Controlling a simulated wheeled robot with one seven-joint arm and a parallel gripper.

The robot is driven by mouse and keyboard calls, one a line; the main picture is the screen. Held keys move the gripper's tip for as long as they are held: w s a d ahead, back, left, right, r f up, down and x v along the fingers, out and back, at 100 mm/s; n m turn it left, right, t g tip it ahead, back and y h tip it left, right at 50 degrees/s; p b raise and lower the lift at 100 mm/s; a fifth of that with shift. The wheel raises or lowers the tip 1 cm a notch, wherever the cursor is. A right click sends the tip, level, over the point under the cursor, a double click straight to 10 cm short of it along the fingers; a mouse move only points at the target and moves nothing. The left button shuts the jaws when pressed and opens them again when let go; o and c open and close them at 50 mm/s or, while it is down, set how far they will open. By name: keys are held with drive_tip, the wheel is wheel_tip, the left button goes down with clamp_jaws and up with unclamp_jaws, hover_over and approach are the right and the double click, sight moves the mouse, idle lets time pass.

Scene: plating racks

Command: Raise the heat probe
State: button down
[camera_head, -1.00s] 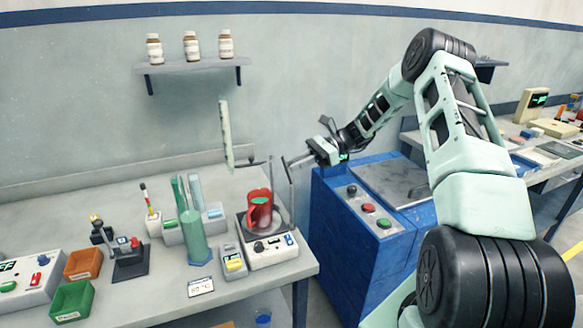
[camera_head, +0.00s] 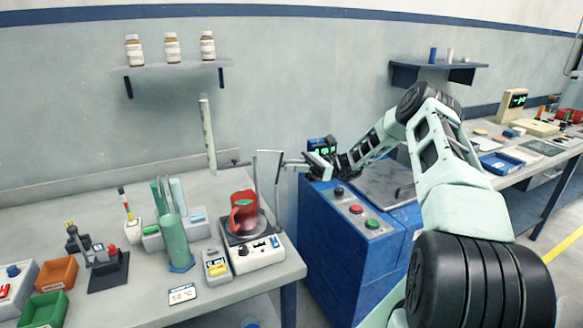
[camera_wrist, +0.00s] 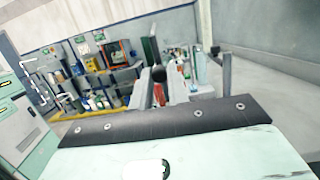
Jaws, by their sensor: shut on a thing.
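The heat probe (camera_head: 256,172) is a thin grey rod hanging from a short crossbar beside an upright stand rod. Its lower end points down toward the red mug (camera_head: 243,218) on the white hot plate unit (camera_head: 258,255). I cannot tell whether the tip is inside the mug. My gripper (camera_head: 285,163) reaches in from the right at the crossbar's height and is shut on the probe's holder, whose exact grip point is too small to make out. In the wrist view, a dark round knob (camera_wrist: 158,73) shows between the fingers.
A green cylinder (camera_head: 179,245) and a small yellow-faced meter (camera_head: 216,267) are left of the hot plate. The blue cabinet (camera_head: 345,240) stands below my arm. A wall shelf (camera_head: 175,68) holds bottles.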

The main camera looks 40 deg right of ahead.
drive_tip(key=c, duration=1.3)
unclamp_jaws()
drive_tip(key=shift+c, duration=0.2)
drive_tip(key=b+v, duration=0.6)
drive_tip(key=v, duration=1.1)
drive_tip(key=shift+d, duration=0.25)
drive_tip(key=shift+s+f, duration=0.1)
